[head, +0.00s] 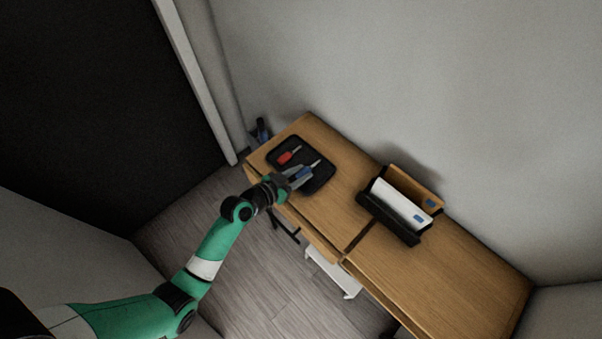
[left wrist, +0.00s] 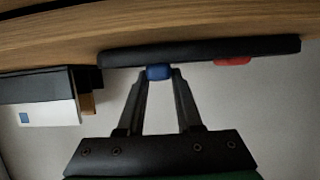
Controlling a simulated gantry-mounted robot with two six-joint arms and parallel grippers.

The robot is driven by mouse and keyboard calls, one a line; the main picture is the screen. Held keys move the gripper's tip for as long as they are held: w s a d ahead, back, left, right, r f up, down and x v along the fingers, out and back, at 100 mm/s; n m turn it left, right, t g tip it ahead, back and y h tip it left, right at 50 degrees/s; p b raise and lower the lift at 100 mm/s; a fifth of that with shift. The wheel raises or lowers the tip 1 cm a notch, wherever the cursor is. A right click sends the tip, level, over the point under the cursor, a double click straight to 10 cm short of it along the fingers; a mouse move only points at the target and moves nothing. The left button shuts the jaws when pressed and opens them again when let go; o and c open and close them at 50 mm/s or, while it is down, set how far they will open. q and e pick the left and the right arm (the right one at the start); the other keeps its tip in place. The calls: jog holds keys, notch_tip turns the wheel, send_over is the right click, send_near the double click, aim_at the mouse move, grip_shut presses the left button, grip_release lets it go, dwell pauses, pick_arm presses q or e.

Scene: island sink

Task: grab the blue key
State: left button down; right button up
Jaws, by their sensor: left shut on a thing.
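The blue key (head: 307,172) is at the black tray (head: 321,184) on the wooden desk. It also shows in the left wrist view as a blue piece (left wrist: 159,72) between the fingertips. My left gripper (head: 303,174) is shut on the blue key at the tray; in the left wrist view its two fingers (left wrist: 160,77) touch the key's sides. I cannot tell whether the key is lifted off the tray. A red key (head: 288,156) lies in the same tray, beside the blue one; its red part (left wrist: 233,61) shows in the left wrist view. My right gripper is not in view.
A black letter holder (head: 390,219) with white and brown envelopes stands right of the tray, near the wall. The desk's right part (head: 460,278) is clear. A dark blue object (head: 261,130) is at the desk's far left corner.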

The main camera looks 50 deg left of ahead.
pick_arm(q)
jog(key=r+p, duration=0.1)
jog(key=r, duration=0.1)
jog(key=r+p, duration=0.1)
jog(key=shift+s+d+r, duration=0.1)
jog(key=shift+s+r, duration=0.3)
jog(key=s+d+r+p, duration=0.3)
jog(key=s+r, duration=0.5)
jog(key=s, duration=0.4)
jog(key=shift+s+d+p, duration=0.25)
jog(key=shift+s+p, duration=0.1)
jog(key=shift+p, duration=0.35)
